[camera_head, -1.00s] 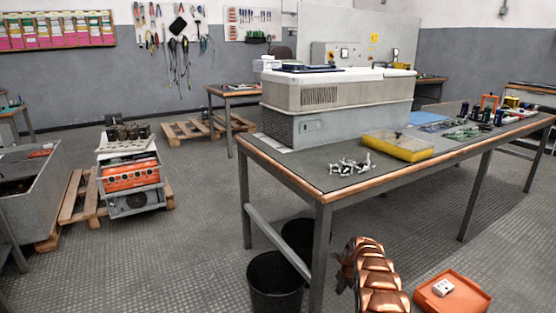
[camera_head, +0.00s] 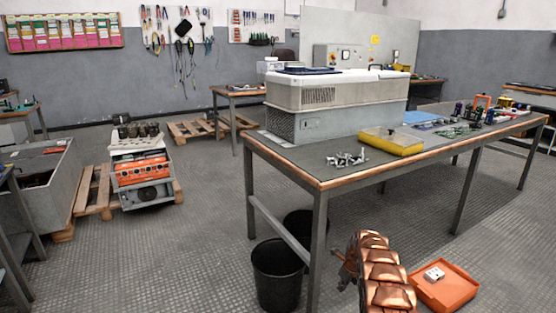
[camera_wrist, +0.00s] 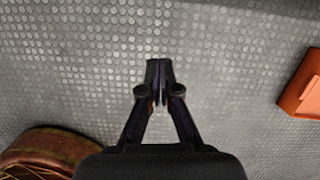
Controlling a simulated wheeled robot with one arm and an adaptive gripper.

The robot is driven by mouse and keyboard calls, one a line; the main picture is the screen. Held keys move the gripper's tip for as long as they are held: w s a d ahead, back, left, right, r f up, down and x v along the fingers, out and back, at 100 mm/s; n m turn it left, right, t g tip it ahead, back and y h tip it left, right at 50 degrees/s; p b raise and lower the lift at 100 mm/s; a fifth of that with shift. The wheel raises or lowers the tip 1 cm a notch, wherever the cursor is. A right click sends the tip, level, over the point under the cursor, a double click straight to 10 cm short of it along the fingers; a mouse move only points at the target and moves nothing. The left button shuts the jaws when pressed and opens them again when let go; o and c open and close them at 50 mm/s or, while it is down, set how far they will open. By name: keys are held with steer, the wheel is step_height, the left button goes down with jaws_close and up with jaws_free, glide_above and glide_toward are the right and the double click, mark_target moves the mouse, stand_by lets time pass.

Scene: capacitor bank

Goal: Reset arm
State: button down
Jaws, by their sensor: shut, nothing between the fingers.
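My gripper (camera_wrist: 159,68) shows in the wrist view, pointing at the studded grey floor. Its two dark fingers meet at the tips with nothing between them. It is apart from the things around it. In the head view I cannot make out my gripper or arm clearly.
A long workbench (camera_head: 291,166) carries a grey machine, a yellow box and small parts. A black bin (camera_head: 277,275) stands under its near corner. Ribbed copper coils (camera_head: 384,268) and an orange tray (camera_head: 445,288) are on the floor at the front.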

steer(key=s+a+r+n+g+p, duration=0.1)
steer(key=s+a+r+n+p, duration=0.35)
steer(key=r, duration=0.95)
steer(key=s+a+r+n+p, duration=0.1)
steer(key=s+r+n+p, duration=0.6)
steer(key=r, duration=0.8)
steer(key=s+a+r+n+g+p, duration=0.1)
steer(key=s+a+r+n+p, duration=0.2)
steer(key=s+r, duration=0.8)
steer(key=s+r+n+g+p, duration=0.1)
steer(key=s+r+n+p, duration=0.85)
steer(key=s+r, duration=1.05)
steer(key=s+d+r+n+p, duration=0.1)
steer(key=s+r+p, duration=0.3)
steer(key=s, duration=0.5)
steer(key=s+r+n+g+h+p, duration=0.1)
steer(key=s+r+n+p, duration=0.3)
steer(key=s, duration=0.6)
steer(key=shift+s+d+h+p, duration=0.2)
steer(key=shift+d+h+p, duration=0.1)
steer(key=shift+d+p, duration=0.15)
